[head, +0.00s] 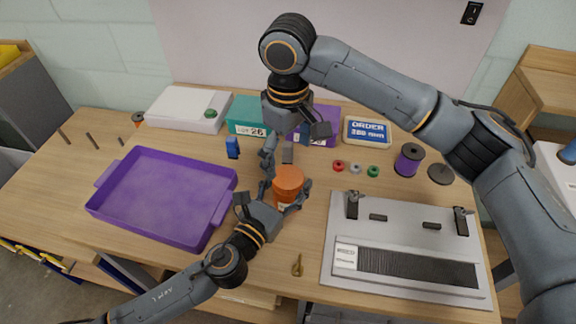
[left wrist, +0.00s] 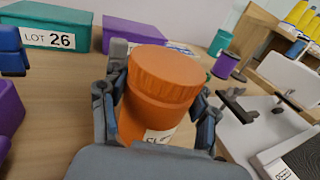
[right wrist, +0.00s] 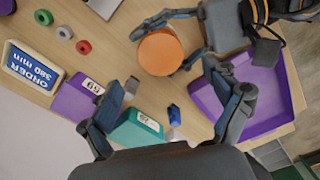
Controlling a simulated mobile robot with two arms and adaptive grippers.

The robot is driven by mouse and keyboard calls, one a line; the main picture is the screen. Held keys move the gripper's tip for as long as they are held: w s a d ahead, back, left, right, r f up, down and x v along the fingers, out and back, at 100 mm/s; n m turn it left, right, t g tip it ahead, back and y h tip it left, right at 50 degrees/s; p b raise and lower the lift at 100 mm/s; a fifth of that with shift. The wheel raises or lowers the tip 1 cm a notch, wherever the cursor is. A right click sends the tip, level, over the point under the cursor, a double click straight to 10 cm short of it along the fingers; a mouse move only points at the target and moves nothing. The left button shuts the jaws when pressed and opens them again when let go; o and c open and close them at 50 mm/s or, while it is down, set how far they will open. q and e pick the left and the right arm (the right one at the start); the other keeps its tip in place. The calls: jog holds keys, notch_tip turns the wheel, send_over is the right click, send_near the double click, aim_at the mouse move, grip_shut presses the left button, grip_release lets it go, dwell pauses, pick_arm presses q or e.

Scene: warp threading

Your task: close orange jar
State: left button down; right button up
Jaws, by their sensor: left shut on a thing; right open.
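The orange jar (head: 288,188) stands on the wooden table in the middle of the head view. Its ridged orange lid (left wrist: 164,72) sits on top in the left wrist view; I cannot tell how tight it is. A white label shows low on its side. My left gripper (head: 283,196) is shut around the jar's body, a finger on either side. My right gripper (head: 278,157) is open and empty, just behind the jar and close to it. In the right wrist view the jar's round top (right wrist: 160,52) lies beyond the open fingers.
A purple tray (head: 226,208) lies to the left and a grey loom board (head: 400,238) to the right. Behind stand a teal box (head: 245,128), a purple box (head: 325,113) and a blue item (head: 232,148). Small rings (head: 355,168) and a spool (head: 408,160) lie right of the jar.

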notch_tip(320, 180, up, 6)
jog(key=shift+r, duration=0.2)
pick_arm(q)
jog(key=shift+c, duration=1.4)
grip_release()
jog(key=v, duration=1.2)
